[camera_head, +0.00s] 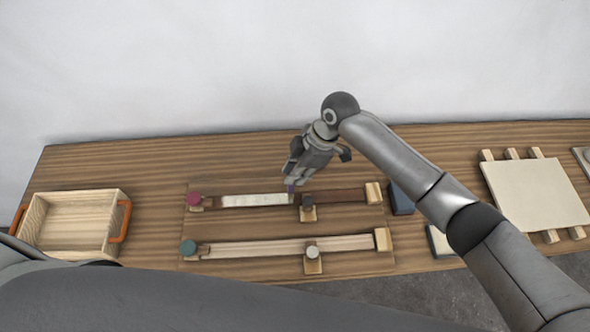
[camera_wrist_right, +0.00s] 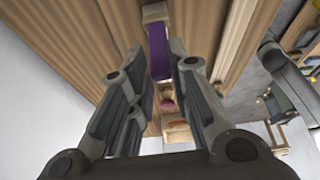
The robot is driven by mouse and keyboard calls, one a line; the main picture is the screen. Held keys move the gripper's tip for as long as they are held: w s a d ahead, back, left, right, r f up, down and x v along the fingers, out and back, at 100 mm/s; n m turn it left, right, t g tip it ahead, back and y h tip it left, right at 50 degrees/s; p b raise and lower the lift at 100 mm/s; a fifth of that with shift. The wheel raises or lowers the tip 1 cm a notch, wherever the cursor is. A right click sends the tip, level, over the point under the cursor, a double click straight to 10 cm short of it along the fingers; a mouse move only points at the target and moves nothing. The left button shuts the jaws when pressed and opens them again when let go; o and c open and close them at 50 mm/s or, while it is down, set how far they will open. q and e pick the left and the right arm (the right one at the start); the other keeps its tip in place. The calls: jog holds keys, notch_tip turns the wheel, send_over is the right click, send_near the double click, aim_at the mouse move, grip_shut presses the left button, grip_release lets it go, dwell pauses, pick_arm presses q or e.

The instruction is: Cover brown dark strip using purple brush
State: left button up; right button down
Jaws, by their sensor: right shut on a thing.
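The dark brown strip (camera_head: 340,196) lies in the back row of a board on the table. The left stretch of the same row is whitish (camera_head: 255,200), ending near my gripper. My right gripper (camera_head: 294,184) is above the place where whitish and dark meet, fingers pointing down. It is shut on the purple brush (camera_head: 290,189), whose small tip shows below the fingers. In the right wrist view the brush (camera_wrist_right: 159,52) shows purple between the fingers. Whether its tip touches the strip I cannot tell. My left gripper is not in view.
A pink knob (camera_head: 194,199) and a teal knob (camera_head: 188,247) stand at the rows' left ends. Wooden blocks (camera_head: 382,239) stand at the right ends. A wooden tray (camera_head: 75,222) is at left, a dark blue block (camera_head: 401,199) and a pale board (camera_head: 535,193) at right.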

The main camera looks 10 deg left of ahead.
notch_tip(320, 180, up, 6)
jog(key=shift+p, duration=0.35)
dwell(0.9)
